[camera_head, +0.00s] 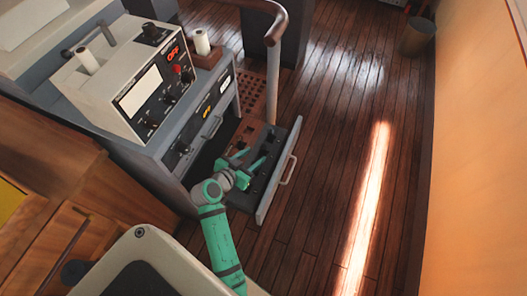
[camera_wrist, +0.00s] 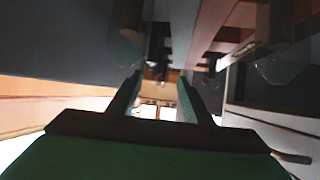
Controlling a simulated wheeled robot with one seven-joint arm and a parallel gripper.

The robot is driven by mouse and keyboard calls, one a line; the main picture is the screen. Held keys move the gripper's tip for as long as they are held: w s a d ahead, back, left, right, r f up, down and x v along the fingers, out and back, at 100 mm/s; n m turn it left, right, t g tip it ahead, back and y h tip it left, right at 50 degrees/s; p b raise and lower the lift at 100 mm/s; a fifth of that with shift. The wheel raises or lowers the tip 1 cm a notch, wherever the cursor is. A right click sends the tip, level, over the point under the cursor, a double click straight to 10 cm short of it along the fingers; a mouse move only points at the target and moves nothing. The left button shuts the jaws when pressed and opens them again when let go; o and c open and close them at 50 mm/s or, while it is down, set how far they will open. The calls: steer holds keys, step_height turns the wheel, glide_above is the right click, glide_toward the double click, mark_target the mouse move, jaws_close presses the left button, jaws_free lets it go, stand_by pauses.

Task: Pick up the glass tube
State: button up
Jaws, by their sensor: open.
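I cannot make out the glass tube for certain in either view. My gripper (camera_head: 244,163) is over the pulled-out drawer (camera_head: 276,189) of the grey console, reaching in from the front left. In the wrist view my gripper (camera_wrist: 158,88) has its two green fingers apart, with nothing visible between them. The drawer holds dark dividers or slots, partly hidden by my gripper. A faint see-through shape (camera_wrist: 286,66) shows at the right of the wrist view; I cannot tell what it is.
Another white roll (camera_head: 201,42) stands in a wooden holder. A brown rail (camera_head: 277,25) rises behind the drawer.

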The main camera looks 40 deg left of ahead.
mark_target(261, 150)
steer(key=shift+r+x, duration=0.15)
steer(key=shift+x, duration=1.7)
steer(key=shift+r+x, duration=0.15)
steer(key=shift+x, duration=1.7)
steer(key=shift+w, duration=0.15)
jaws_close()
